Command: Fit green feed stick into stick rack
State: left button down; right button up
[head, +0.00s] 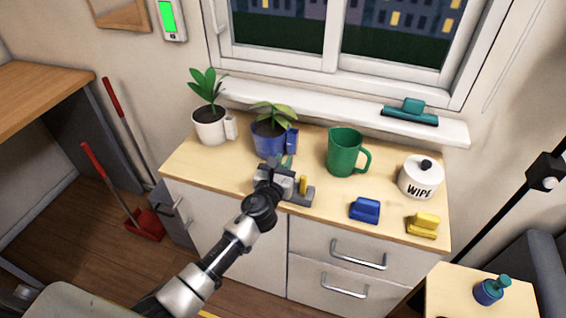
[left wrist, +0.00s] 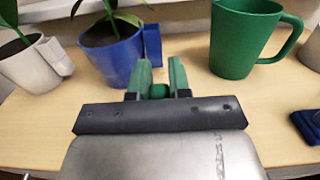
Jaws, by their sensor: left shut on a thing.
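My left gripper (head: 284,168) is over the cabinet top, in front of the blue pot. In the left wrist view its two green-tipped fingers (left wrist: 160,74) are shut on a small green piece (left wrist: 158,91), which seems to be the green feed stick. In the head view a green bit (head: 288,160) shows at the fingertips; most of the stick is hidden. A grey holder with a yellow upright stick, seemingly the stick rack (head: 305,197), stands just right of the gripper, partly hidden by it. Whether the green stick touches it I cannot tell. My right gripper is not in view.
A white pot (head: 209,128) and a blue pot (head: 268,138) with plants stand behind. A green mug (head: 342,155), a WIPE jar (head: 420,178), a blue block (head: 365,210) and a yellow block (head: 423,224) stand to the right. The cabinet top's left front is clear.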

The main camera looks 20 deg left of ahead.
pick_arm(q)
jog(key=shift+f+b, duration=0.9)
jog(key=shift+f, duration=0.15)
jog(key=c, duration=1)
grip_release()
jog(key=shift+s, duration=0.1)
jog(key=s, duration=1)
jog(key=shift+s+a, duration=0.15)
jog(key=shift+s, duration=0.15)
